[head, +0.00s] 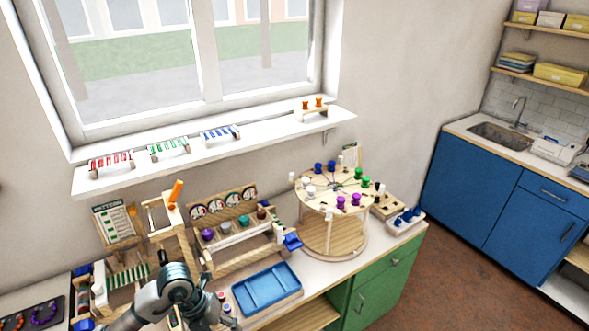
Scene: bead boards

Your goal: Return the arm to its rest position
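One arm of mine, which I take as the left, comes in at the lower left of the head view. Its grey and dark wrist and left gripper (203,315) are at the bottom edge, over the white counter and left of the blue tray (268,288). The fingers are partly cut off and seen from behind, so I cannot tell whether they are open or shut. No held thing shows. My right gripper is not in view.
A wooden frame with an orange handle (175,192) stands just behind the arm. A rack with coloured knobs (230,231) and a round two-tier stand (335,235) fill the counter behind and right. A bead board (40,314) lies left. A shelf (215,150) runs below the window.

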